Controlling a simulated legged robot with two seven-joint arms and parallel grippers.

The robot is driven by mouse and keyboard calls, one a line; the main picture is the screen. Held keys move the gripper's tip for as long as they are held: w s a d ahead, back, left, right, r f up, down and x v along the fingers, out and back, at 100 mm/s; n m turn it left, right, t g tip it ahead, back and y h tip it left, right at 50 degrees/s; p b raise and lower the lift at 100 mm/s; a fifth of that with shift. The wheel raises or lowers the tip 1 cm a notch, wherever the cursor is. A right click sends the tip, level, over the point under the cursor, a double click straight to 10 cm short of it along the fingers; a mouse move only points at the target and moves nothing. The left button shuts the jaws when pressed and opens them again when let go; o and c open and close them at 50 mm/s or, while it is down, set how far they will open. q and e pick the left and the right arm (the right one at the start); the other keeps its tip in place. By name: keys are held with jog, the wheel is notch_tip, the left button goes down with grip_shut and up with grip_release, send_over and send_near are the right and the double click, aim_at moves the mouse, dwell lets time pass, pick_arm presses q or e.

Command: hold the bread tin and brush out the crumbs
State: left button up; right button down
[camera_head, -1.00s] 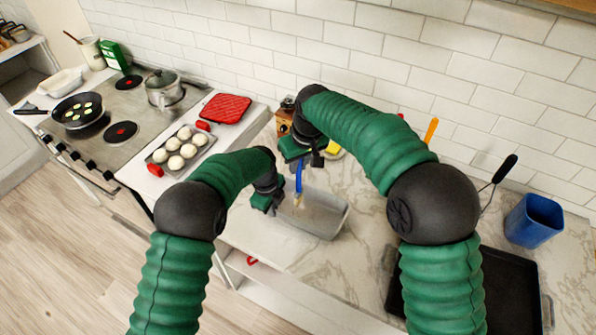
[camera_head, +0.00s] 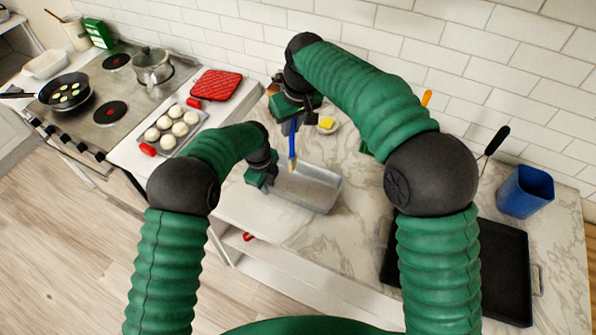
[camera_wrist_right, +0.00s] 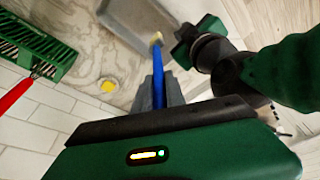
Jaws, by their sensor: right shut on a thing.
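The bread tin (camera_head: 322,205) is a grey, open, rectangular tin on the marble counter. Its upper part also shows in the right wrist view (camera_wrist_right: 118,24). My left gripper (camera_head: 268,180) is at the tin's left end, against its wall; whether its fingers are closed on the wall is hidden. My right gripper (camera_head: 294,118) is shut on the blue handle of a brush (camera_head: 292,145). The brush points down with its pale bristles at the tin's far left part; I cannot tell whether they touch it. No crumbs can be made out.
A small dish with yellow butter (camera_head: 326,123) stands behind the tin. A dark tray (camera_head: 500,270) and blue cup (camera_head: 525,192) are at the right. A bun tray (camera_head: 172,130) and red mat (camera_head: 216,85) lie left. A green rack (camera_wrist_right: 38,48) shows in the wrist view.

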pick_arm(q)
jog(key=shift+o, duration=0.7)
notch_tip(320, 180, up, 12)
jog(key=s, duration=0.1)
jog(key=shift+a+f, duration=0.15)
jog(key=shift+a, duration=0.2)
